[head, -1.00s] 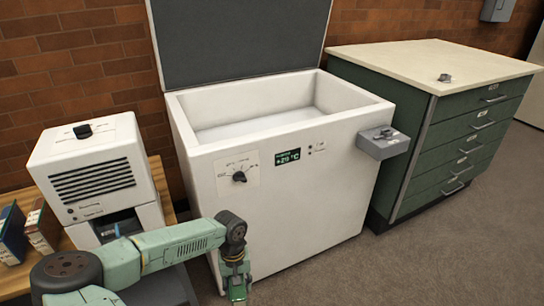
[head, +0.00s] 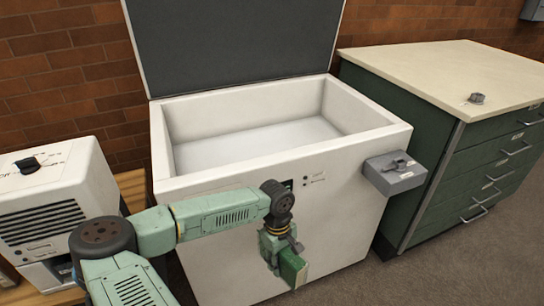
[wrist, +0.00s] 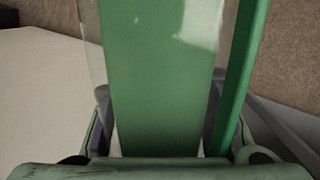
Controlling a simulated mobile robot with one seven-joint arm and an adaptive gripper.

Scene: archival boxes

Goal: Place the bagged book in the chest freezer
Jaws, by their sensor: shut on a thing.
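The bagged book (head: 292,266) is green and hangs below my gripper (head: 277,247) in the head view. In the wrist view the green book (wrist: 160,80) fills the middle, with clear bag film along its edges. My gripper is shut on it. The white chest freezer (head: 335,225) stands with its dark lid (head: 235,40) raised. Its inside (head: 255,143) looks empty. My gripper and the book are in front of the freezer's front wall, outside and below its rim. My arm hides part of the freezer's front panel.
A grey box (head: 396,175) juts from the freezer's right front. A green drawer cabinet (head: 480,160) with a pale top stands to the right, with a small grey object (head: 477,98) on it. A white machine (head: 50,205) stands on a wooden table at the left. A brick wall is behind.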

